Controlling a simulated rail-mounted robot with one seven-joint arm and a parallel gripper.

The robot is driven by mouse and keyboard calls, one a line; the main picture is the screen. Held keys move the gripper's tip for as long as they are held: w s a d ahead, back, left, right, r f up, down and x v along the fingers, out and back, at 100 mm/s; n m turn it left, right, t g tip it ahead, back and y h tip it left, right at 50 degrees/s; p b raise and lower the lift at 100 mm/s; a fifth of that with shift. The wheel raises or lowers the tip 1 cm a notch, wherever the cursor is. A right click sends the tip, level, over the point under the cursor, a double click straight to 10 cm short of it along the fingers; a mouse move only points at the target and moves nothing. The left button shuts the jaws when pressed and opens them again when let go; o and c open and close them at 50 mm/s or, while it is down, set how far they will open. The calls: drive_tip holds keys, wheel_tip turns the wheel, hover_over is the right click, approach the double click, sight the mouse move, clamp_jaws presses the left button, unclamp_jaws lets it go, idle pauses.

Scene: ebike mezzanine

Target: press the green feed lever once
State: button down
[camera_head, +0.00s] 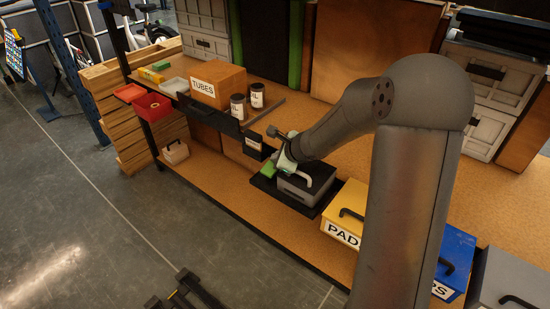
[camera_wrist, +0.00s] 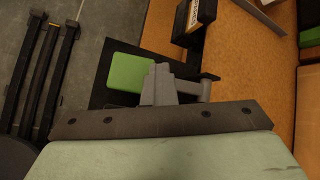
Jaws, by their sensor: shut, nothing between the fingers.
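The green feed lever (camera_head: 268,171) shows as a small flat green pad on a black base (camera_head: 262,183), at the left of a grey box. In the wrist view the green lever (camera_wrist: 128,73) lies just left of my fingertips, and the fingers hide its right edge. My gripper (camera_head: 284,164) is over the right side of the lever; in the wrist view my gripper (camera_wrist: 161,72) is shut with nothing between the fingers. I cannot tell whether the fingertips touch the lever.
A grey box (camera_head: 305,191) with a handle stands right beside my gripper. A yellow box (camera_head: 345,206) and a blue box (camera_head: 457,256) stand farther right. A TUBES box (camera_head: 218,82) and dark jars (camera_head: 257,96) stand at the back left. Open floor (camera_head: 80,210) lies in front.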

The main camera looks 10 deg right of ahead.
drive_tip(key=shift+s+d+f+b, duration=0.1)
drive_tip(key=shift+s+f+b, duration=0.15)
drive_tip(key=shift+f, duration=0.25)
drive_tip(key=shift+s+d+f+b, duration=0.1)
drive_tip(key=shift+f+b, duration=0.2)
drive_tip(key=shift+f, duration=0.15)
drive_tip(key=shift+s+f+b, duration=0.2)
drive_tip(key=shift+f+b, duration=0.05)
drive_tip(key=shift+f, duration=0.25)
drive_tip(key=shift+r, duration=0.1)
drive_tip(key=shift+w+d+r+p, duration=0.1)
drive_tip(key=shift+w+r+p, duration=0.1)
drive_tip(key=shift+r+p, duration=0.55)
drive_tip(key=shift+w+d+r+p, duration=0.1)
drive_tip(key=shift+w+r+p, duration=0.1)
drive_tip(key=shift+r+p, duration=0.5)
drive_tip(key=shift+w+d+r, duration=0.1)
drive_tip(key=shift+w+r, duration=0.05)
drive_tip(key=shift+r, duration=0.15)
drive_tip(key=r+p, duration=0.5)
drive_tip(key=shift+w+r, duration=0.15)
drive_tip(key=shift+w, duration=0.05)
